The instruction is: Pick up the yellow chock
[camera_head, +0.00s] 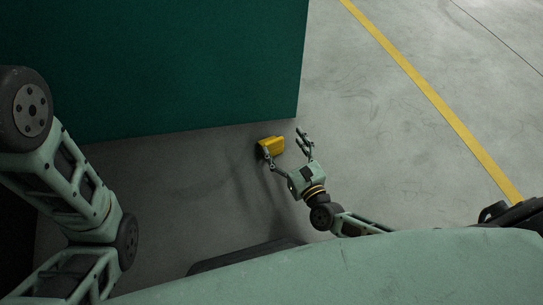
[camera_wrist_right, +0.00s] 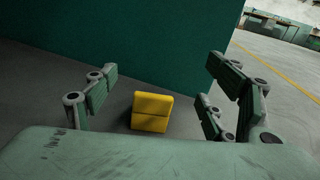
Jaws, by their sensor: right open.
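The yellow chock (camera_head: 272,145) lies on the grey floor close to the foot of a dark green panel. In the right wrist view the chock (camera_wrist_right: 151,111) sits between the spread fingers, a little beyond them and nearer the left finger. My right gripper (camera_head: 284,143) is open and empty, with one finger in front of the chock's left part and the other apart from it on the right. Its fingers also frame the right wrist view (camera_wrist_right: 160,92). My left arm comes in at the left, but its gripper is out of view.
The dark green panel (camera_head: 180,60) stands upright directly behind the chock and blocks the far side. Open concrete floor with a yellow line (camera_head: 440,105) lies to the right. Benches (camera_wrist_right: 280,25) show far off in the right wrist view.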

